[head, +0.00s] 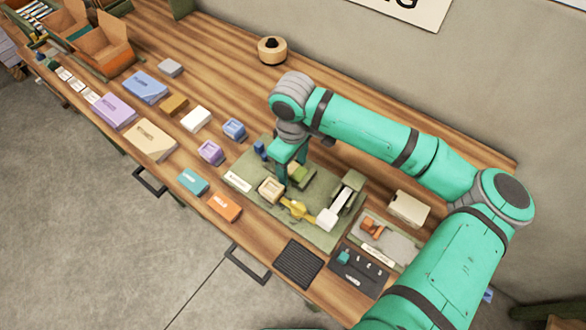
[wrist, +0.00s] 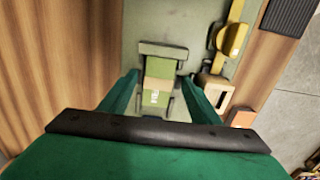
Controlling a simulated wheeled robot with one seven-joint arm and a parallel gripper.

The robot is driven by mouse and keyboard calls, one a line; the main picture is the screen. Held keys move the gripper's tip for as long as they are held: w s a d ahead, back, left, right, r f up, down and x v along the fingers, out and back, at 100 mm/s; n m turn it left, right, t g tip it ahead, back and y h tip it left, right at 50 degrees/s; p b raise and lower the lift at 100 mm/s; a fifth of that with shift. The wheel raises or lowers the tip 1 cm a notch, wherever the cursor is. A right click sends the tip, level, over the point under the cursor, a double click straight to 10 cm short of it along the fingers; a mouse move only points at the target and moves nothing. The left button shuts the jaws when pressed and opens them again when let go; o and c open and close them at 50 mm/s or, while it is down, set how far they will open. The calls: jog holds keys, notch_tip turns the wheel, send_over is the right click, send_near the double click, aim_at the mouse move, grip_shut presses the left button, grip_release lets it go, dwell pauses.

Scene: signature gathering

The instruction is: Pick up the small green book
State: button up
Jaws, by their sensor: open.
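The small green book (wrist: 157,88), with a tan band and white lettering, sits in a green holder (wrist: 163,50) on the green mat in the wrist view. In the head view the book (head: 299,173) is partly hidden behind my gripper (head: 294,168). My gripper (wrist: 158,84) is open, with one finger on each side of the book. The fingers appear apart from the book, but I cannot tell how far down they reach beside it.
The green mat (head: 328,239) also holds a tan box (head: 270,189), a yellow tool (head: 297,209) and a white-handled press (head: 331,214). An orange box (head: 224,206) and a teal box (head: 192,181) lie near the front edge. Bare wood lies behind the arm.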

jog(key=shift+d+f, duration=0.1)
jog(key=shift+c, duration=0.3)
jog(key=c, duration=1.1)
